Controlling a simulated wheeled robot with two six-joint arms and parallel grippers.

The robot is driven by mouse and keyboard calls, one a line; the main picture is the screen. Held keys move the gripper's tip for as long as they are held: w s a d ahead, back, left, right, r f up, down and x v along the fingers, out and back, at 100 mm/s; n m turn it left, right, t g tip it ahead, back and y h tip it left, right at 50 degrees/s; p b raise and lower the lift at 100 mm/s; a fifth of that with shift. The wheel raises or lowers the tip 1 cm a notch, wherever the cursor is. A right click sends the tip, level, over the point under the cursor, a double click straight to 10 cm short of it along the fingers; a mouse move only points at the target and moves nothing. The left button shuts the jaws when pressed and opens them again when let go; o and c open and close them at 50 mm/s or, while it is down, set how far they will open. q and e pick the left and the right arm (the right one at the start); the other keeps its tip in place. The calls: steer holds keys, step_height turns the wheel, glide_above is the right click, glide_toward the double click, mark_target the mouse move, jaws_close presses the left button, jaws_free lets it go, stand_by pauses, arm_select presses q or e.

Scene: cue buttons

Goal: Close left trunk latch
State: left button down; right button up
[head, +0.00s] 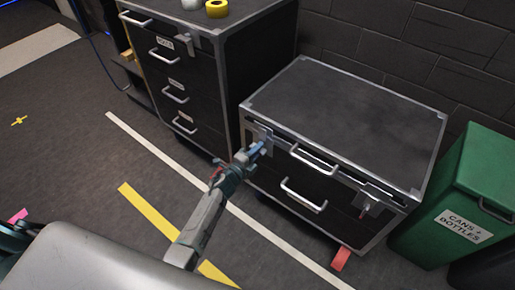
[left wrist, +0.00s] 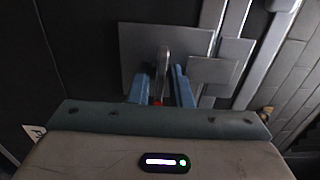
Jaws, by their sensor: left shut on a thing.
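The black trunk (head: 340,105) with metal edges stands right of centre in the head view, and its lid looks down. Its left latch (head: 262,131) is a grey metal plate on the front, partly hidden by my gripper. My left gripper (head: 262,147) is at this latch. In the left wrist view, the blue fingers of my left gripper (left wrist: 161,88) are on either side of the latch's upright lever (left wrist: 163,62), shut on it. The latch plate (left wrist: 135,48) lies behind, with a smaller plate (left wrist: 212,74) beside it. My right gripper is not in view.
The trunk's right latch (head: 370,206) and two front handles (head: 313,159) are to the right. A black drawer cabinet (head: 180,75) stands left of the trunk, and a green bin (head: 465,195) right of it. A red piece (head: 341,258) sticks out below. The floor in front is clear.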

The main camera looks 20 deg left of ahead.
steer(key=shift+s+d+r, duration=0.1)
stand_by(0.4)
arm_select(q)
steer(key=c, duration=1.6)
jaws_free()
steer(key=shift+o, duration=0.2)
steer(key=shift+s, duration=0.1)
steer(key=v, duration=1)
steer(key=shift+s, duration=0.35)
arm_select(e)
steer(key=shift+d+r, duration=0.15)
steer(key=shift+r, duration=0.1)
arm_select(q)
steer(key=shift+a+n, duration=0.2)
steer(key=shift+n, duration=0.1)
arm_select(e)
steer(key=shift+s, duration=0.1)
